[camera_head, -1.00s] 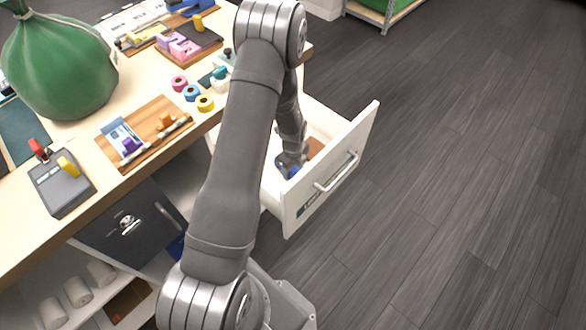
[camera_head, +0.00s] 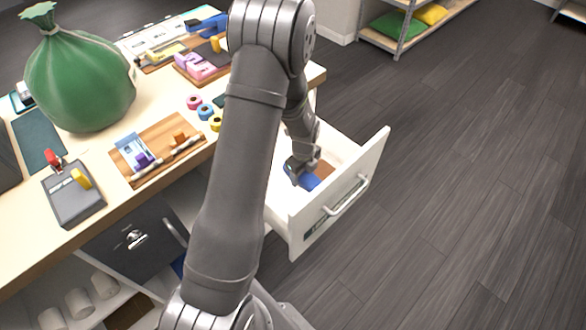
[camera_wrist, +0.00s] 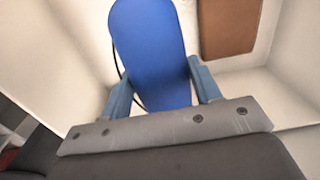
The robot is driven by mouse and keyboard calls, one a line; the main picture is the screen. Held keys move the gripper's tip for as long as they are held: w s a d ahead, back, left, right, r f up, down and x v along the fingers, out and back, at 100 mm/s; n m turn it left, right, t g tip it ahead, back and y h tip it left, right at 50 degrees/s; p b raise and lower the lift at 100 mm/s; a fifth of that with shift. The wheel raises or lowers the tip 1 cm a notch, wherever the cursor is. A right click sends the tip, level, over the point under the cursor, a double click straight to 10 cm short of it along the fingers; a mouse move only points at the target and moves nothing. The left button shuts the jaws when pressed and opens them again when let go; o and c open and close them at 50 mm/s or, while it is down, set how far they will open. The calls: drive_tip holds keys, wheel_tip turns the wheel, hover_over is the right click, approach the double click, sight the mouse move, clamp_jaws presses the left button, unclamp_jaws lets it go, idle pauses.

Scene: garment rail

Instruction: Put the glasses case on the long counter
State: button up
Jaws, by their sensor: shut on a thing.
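The glasses case (camera_wrist: 150,45) is a long blue rounded case; I take it to be the blue thing in the drawer in the head view (camera_head: 309,182). My gripper (camera_wrist: 160,85) is shut on it, one finger on each side. In the head view my gripper (camera_head: 299,172) reaches down into the open white drawer (camera_head: 282,212). The long counter (camera_head: 112,212) is the pale wooden top to the left of the drawer. My wrist hides part of the case in the head view.
A brown flat thing (camera_wrist: 228,25) lies in the drawer beside the case. The counter holds a green sack (camera_head: 80,80), a wooden board (camera_head: 165,150), a grey box with levers (camera_head: 75,200) and tape rolls (camera_head: 205,111). Bare counter shows near its front edge.

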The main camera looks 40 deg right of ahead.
drive_tip(key=shift+r, duration=0.35)
drive_tip(key=shift+r, duration=0.1)
